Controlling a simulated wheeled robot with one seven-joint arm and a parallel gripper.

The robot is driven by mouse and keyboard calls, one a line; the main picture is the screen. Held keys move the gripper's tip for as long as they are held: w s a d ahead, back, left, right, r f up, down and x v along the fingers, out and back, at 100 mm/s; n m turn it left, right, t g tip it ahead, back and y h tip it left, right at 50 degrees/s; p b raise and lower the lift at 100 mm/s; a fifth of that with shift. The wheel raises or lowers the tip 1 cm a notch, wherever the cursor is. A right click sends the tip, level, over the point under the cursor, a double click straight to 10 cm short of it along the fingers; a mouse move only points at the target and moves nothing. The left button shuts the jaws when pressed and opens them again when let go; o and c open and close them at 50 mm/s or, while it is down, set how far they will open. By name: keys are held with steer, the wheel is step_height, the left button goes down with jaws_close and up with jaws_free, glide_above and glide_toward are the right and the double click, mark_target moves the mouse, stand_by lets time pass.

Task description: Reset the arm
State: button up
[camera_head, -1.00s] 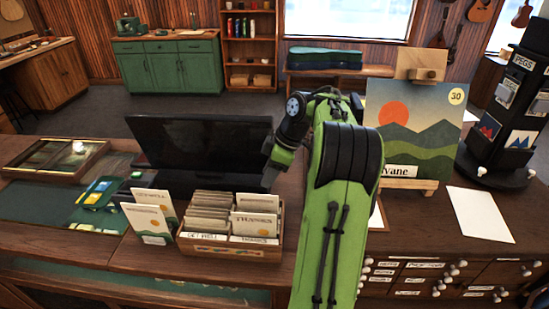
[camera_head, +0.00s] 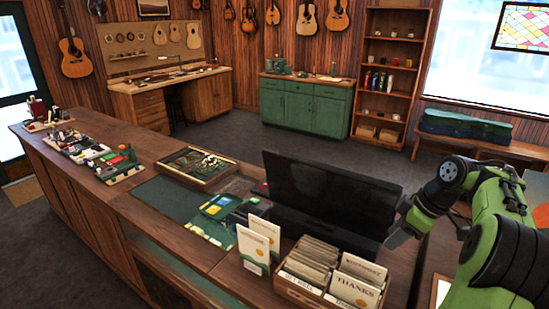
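My green and black arm shows at the right edge of the head view, bent, with its upper part raised over the counter. My gripper (camera_head: 399,236) is at the lower left end of the arm, pointing down and left, just right of the black monitor (camera_head: 325,196). It is small and dark here, and its fingers do not show clearly enough to tell their opening. I see nothing hanging from it.
The wooden card box (camera_head: 296,292) and a card holder (camera_head: 254,264) stand on the long counter (camera_head: 120,195) near my arm. A shallow tray (camera_head: 195,180) and several small goods lie farther left. A green cabinet (camera_head: 300,108) and shelf (camera_head: 385,80) stand beyond open floor (camera_head: 290,148).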

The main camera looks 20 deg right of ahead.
steer(key=a+r+m+h+b, duration=0.2)
steer(key=a+r+m, duration=0.15)
steer(key=a, duration=1.75)
steer(key=s+a+f+m+t, duration=0.1)
steer(key=s+a, duration=0.3)
steer(key=s, duration=0.4)
steer(key=s+a+f+m+t, duration=0.1)
steer(key=s+a+f+m, duration=0.2)
steer(key=s, duration=0.4)
steer(key=shift+s+a+f+h+b, duration=0.15)
steer(key=shift+s+a+h+b, duration=0.3)
steer(key=shift+a, duration=0.25)
